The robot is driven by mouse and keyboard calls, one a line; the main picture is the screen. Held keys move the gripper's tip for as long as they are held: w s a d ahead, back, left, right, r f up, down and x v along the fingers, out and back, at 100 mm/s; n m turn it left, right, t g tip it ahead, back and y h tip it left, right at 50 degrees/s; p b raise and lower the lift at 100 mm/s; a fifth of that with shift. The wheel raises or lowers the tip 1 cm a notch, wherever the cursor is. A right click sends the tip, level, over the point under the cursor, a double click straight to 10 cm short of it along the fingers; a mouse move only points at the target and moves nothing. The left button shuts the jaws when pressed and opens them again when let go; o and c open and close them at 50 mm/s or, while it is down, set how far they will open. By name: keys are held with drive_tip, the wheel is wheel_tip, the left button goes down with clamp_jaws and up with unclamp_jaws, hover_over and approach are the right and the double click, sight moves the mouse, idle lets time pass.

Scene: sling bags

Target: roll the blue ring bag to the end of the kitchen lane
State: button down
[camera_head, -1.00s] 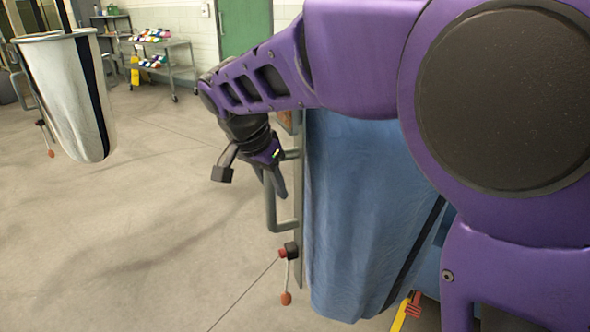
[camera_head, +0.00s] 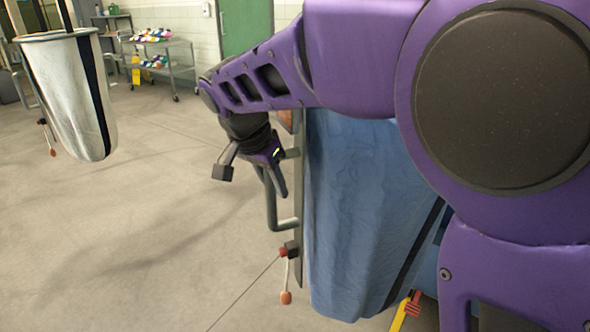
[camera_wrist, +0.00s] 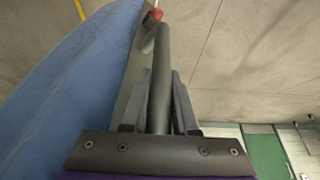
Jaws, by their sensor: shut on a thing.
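The blue ring bag (camera_head: 362,215) hangs at the right centre in the head view, partly hidden behind my purple arm. Its grey handle (camera_head: 272,212) stands out on its left side. My gripper (camera_head: 277,180) is at the upper part of this handle. In the wrist view, the handle bar (camera_wrist: 162,85) runs between the two fingers of my gripper (camera_wrist: 161,100), which are shut on it. The blue bag (camera_wrist: 70,75) fills the left of the wrist view. The bag's ring and top are hidden by my arm.
A white bag (camera_head: 70,95) hangs at the left. A grey cart (camera_head: 160,65) with colourful items stands at the back near a green door (camera_head: 246,28). A cord with red-orange ends (camera_head: 285,297) hangs beside the blue bag. The floor at left centre is clear.

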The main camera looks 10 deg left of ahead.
drive_tip(key=c, duration=0.7)
unclamp_jaws()
drive_tip(key=p+v, duration=0.3)
drive_tip(key=v, duration=1.4)
drive_tip(key=shift+s+r, duration=0.1)
drive_tip(key=shift+r, duration=0.1)
